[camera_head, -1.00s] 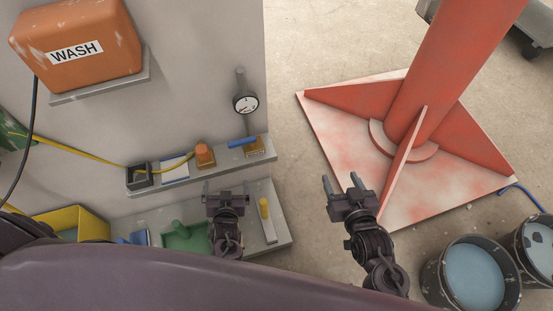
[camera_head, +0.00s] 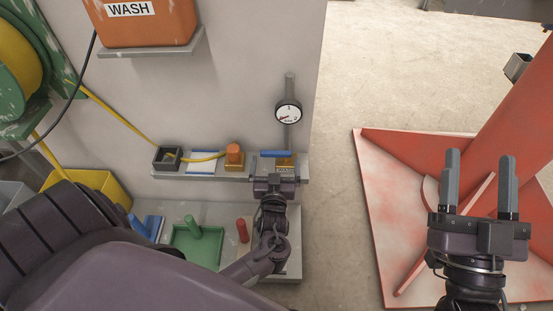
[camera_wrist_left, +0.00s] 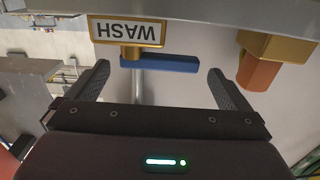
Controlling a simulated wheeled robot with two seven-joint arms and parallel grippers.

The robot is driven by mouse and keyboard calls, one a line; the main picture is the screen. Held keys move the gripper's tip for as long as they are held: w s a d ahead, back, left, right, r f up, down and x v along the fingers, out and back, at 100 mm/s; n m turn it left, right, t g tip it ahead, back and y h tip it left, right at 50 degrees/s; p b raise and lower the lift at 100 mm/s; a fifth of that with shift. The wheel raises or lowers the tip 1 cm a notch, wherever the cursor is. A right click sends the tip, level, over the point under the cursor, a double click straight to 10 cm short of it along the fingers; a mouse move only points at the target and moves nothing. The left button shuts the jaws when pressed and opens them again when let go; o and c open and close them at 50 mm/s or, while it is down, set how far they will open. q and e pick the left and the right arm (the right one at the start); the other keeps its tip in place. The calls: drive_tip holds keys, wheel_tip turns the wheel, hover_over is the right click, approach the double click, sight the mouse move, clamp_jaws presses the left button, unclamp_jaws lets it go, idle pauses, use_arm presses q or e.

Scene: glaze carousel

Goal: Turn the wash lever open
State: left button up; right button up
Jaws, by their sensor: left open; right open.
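The wash lever is a blue bar (camera_head: 275,154) on a brass valve body with a WASH plate (camera_head: 285,166), at the right end of the wall ledge. The bar lies level along the wall, crosswise to the vertical pipe. In the left wrist view the blue bar (camera_wrist_left: 168,64) and the WASH plate (camera_wrist_left: 127,31) appear upside down, ahead of the fingers. My left gripper (camera_head: 275,177) is open just in front of the lever, its fingers spread to either side with nothing visibly held. My right gripper (camera_head: 480,160) is open and empty, away to the right.
A pressure gauge (camera_head: 288,114) sits on the pipe above the lever. An orange knob (camera_head: 234,153) stands left on the ledge (camera_head: 215,174). A lower shelf holds a green tray (camera_head: 181,245) and a red handle (camera_head: 242,231). A red column base (camera_head: 390,210) stands right.

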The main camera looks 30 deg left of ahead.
sight(276, 156)
use_arm(q)
drive_tip(key=shift+x, duration=1.4)
use_arm(e)
drive_tip(key=shift+s+d+r+t+y, duration=0.25)
drive_tip(key=shift+s+r+t, duration=0.15)
drive_tip(key=shift+r, duration=0.35)
drive_tip(key=shift+s+d+r+t+y, duration=0.15)
drive_tip(key=shift+s+r+t+y, duration=0.25)
drive_tip(key=shift+r, duration=0.35)
drive_tip(key=shift+s+d+r+t+y, duration=0.2)
drive_tip(key=shift+s+r+t, duration=0.25)
drive_tip(key=shift+r, duration=0.3)
use_arm(q)
drive_tip(key=c, duration=1.2)
drive_tip(key=shift+c, duration=0.2)
drive_tip(key=shift+b, duration=0.3)
use_arm(e)
drive_tip(key=shift+d, duration=0.1)
